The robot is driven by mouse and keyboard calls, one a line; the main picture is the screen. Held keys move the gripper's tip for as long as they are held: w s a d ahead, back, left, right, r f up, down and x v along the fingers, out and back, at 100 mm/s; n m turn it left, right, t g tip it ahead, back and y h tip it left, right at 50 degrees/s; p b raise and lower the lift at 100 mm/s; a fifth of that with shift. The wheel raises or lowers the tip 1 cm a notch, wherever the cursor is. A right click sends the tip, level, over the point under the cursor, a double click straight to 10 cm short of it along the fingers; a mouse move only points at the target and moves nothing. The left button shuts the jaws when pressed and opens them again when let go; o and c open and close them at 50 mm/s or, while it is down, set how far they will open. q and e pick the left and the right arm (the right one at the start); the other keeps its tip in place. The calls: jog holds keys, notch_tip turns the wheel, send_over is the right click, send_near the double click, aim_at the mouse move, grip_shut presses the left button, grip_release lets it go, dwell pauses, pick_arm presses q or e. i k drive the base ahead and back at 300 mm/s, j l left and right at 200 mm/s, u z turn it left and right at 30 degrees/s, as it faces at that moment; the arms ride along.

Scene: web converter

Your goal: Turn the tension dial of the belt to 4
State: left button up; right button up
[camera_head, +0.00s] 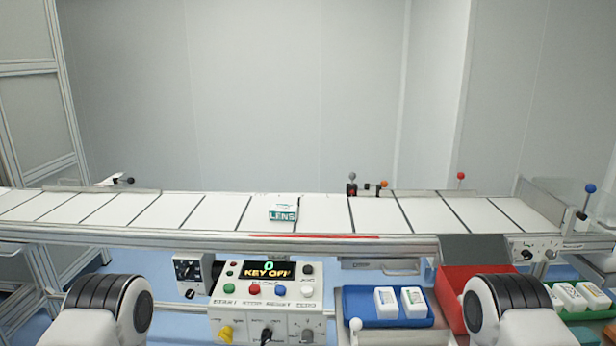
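The belt (385,215) is white with dark cross lines and runs across the whole view. A small box with a dial face and a dark knob (188,268) hangs under the belt's front edge at left. A second panel with a dark knob (527,254) sits under the right end of the belt. The markings at both are too small to read, so I cannot tell which is the tension dial or its setting. Only rounded parts of my two arms show at the bottom left and bottom right. Neither gripper is in view.
A control box (215,300) has coloured buttons, lower knobs and a display (267,270) reading "0" and "KEY OFF". A "LENS" box (283,213) lies on the belt. A blue tray (400,322) holds two white packs. A red bin (450,290) stands beside it.

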aim_at(526, 255)
jog(key=z, duration=1.25)
jog(key=i+l, duration=0.1)
jog(key=l, duration=0.15)
jog(key=i+l, duration=0.1)
jog(key=l, duration=0.15)
